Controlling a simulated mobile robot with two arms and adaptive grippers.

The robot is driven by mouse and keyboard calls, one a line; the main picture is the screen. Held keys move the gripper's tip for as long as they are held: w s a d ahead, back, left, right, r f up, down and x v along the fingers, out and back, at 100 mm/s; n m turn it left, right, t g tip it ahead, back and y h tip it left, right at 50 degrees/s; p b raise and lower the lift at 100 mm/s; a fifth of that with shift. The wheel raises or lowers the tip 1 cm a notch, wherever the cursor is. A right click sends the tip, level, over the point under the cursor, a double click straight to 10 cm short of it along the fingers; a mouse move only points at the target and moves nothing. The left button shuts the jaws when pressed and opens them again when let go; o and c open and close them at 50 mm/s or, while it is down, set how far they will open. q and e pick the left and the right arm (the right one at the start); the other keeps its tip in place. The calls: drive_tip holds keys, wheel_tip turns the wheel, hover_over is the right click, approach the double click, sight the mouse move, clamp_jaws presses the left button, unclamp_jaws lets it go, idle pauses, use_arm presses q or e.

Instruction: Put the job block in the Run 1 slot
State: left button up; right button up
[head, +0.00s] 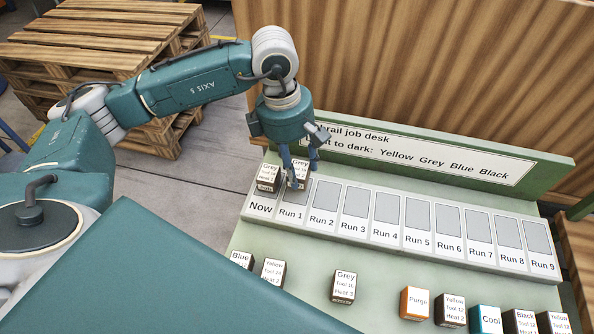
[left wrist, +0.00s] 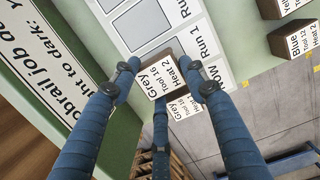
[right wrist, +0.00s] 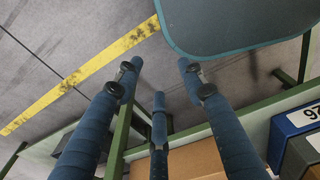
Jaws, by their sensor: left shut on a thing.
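A dark block with a white label reading Grey, Tool 16, Heat 2 (left wrist: 160,74) is between the fingers of my left gripper (head: 299,168). The gripper is shut on it at the Run 1 slot (head: 292,196), and the block is upright. I cannot tell whether its base touches the slot. It also shows in the head view (head: 298,182), partly hidden by the fingers. Another Grey block (head: 268,177) stands in the Now slot beside it. My right gripper (right wrist: 158,80) shows only in the right wrist view, with fingers apart and empty.
Slots Run 2 to Run 9 on the white rail (head: 400,237) are empty. Several blocks stand along the desk front, among them a Grey block (head: 343,286), an orange Purge block (head: 414,302) and a teal Cool block (head: 485,320). A green sign board (head: 440,160) rises behind the rail.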

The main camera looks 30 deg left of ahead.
sight(296, 168)
use_arm(q)
wheel_tip(296, 168, down, 3)
drive_tip(key=shift+f+p, duration=0.2)
drive_tip(key=shift+p, duration=0.2)
drive_tip(key=shift+c, duration=0.2)
drive_tip(key=shift+f, duration=0.15)
drive_tip(key=o, duration=0.8)
drive_tip(key=shift+o, duration=0.7)
use_arm(e)
drive_tip(key=shift+s+d+r, duration=0.1)
drive_tip(key=shift+s+r, duration=0.2)
drive_tip(key=shift+s, duration=0.55)
drive_tip(key=shift+r, duration=0.1)
use_arm(q)
drive_tip(key=shift+r, duration=0.25)
drive_tip(key=r+b, duration=0.1)
drive_tip(key=r, duration=0.2)
drive_tip(key=a+r+b, duration=0.1)
drive_tip(key=r, duration=0.3)
drive_tip(key=r+b, duration=0.2)
drive_tip(key=r, duration=0.1)
drive_tip(key=shift+s+a+r, duration=0.15)
drive_tip(key=shift+a+r, duration=0.05)
drive_tip(key=shift+a, duration=0.05)
drive_tip(key=shift+s+a+r, duration=0.1)
drive_tip(key=shift+r, duration=0.55)
use_arm(e)
drive_tip(key=shift+s+f, duration=0.1)
drive_tip(key=shift+f, duration=1.9)
